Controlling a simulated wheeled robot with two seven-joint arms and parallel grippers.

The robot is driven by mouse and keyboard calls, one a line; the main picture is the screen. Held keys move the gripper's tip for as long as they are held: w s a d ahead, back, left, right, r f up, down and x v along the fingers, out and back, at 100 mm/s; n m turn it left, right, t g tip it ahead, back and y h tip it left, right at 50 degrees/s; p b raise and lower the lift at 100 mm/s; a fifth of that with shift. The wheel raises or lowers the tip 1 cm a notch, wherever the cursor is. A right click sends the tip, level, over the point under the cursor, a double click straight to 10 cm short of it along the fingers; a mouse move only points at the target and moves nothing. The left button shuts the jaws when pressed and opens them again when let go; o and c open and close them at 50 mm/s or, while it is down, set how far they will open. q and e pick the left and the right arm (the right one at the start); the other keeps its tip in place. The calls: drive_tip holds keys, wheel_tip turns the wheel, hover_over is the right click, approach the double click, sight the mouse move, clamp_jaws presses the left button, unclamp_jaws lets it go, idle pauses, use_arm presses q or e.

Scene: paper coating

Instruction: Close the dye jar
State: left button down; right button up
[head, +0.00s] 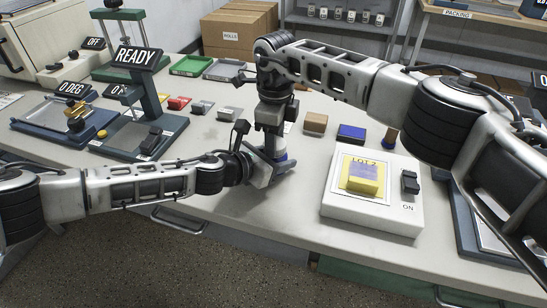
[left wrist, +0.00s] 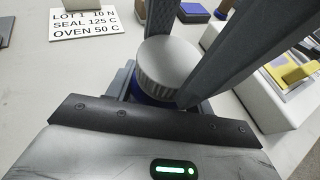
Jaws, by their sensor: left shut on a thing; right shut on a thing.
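The dye jar has a blue body and a white ribbed lid. In the left wrist view the lid (left wrist: 168,68) sits on top of the blue jar body (left wrist: 146,99). My left gripper (head: 268,168) comes in low from the left and is shut around the jar's body near the table's front part. My right gripper (head: 276,146) points down from above and is shut on the lid, with its dark fingers on either side of it in the left wrist view. In the head view the grippers hide most of the jar. I cannot tell how tightly the lid is seated.
A white hot plate (head: 372,215) with a yellow block on it stands to the right. A brown block (head: 315,123) and a blue block (head: 351,132) lie behind. A READY stand (head: 140,125) is at the left. The front table edge is clear.

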drive_tip(key=shift+m, duration=0.9)
drive_tip(key=o, duration=1)
drive_tip(key=shift+c, duration=0.2)
drive_tip(key=shift+o, duration=0.6)
drive_tip(key=shift+s+a, duration=0.1)
drive_tip(key=shift+s+a, duration=0.1)
drive_tip(key=shift+r, duration=2.3)
